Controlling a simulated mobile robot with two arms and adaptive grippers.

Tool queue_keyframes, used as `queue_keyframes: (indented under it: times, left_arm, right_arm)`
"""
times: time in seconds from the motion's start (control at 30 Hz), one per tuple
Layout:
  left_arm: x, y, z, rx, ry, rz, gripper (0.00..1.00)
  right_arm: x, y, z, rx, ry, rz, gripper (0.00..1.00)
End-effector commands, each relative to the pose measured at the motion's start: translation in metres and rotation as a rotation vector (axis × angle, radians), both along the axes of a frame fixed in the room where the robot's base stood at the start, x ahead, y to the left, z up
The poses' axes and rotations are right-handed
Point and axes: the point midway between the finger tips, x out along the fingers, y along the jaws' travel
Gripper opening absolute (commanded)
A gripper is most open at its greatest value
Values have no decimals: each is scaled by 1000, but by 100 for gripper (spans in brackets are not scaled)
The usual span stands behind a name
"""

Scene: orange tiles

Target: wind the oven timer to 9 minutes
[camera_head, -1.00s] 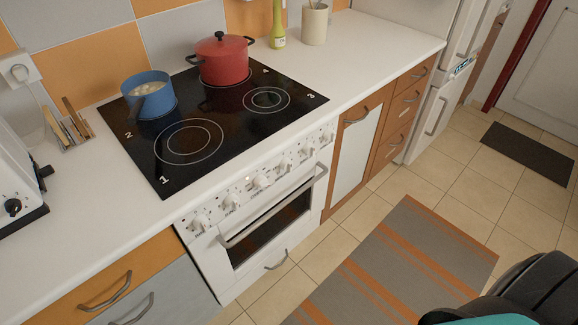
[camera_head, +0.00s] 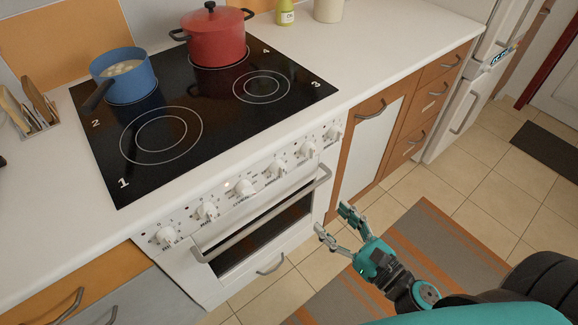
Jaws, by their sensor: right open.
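The white oven (camera_head: 225,268) stands below the black hob, with a row of several white knobs along its front panel. A knob near the middle (camera_head: 242,188) has a small lit light beside it. Another knob (camera_head: 333,133) sits at the right end of the row. I cannot tell which knob is the timer, and the markings are too small to read. My right gripper (camera_head: 334,222) is open and empty, in front of the oven's right side, below the knobs and apart from them. My left gripper is not in view.
A grey oven handle (camera_head: 265,220) juts out below the knobs. A blue pot (camera_head: 126,82) and a red pot (camera_head: 217,40) stand on the hob (camera_head: 200,120). A striped rug (camera_head: 440,250) lies on the tiled floor.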

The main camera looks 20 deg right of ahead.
Motion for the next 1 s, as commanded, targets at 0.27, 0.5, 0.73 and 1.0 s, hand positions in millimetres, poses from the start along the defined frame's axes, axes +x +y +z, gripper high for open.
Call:
queue_keyframes:
  times: [0.27, 0.5, 0.73, 1.0]
  left_arm:
    - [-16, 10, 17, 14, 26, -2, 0]
    - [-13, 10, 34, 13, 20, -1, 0]
    - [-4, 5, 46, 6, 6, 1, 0]
    - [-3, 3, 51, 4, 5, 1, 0]
  right_arm:
    - [39, 14, 6, -3, -7, 2, 57]
    - [90, 32, 6, -1, -4, 0, 57]
    - [133, 48, 4, 0, -4, 0, 57]
    - [160, 57, 1, -1, -1, -1, 57]
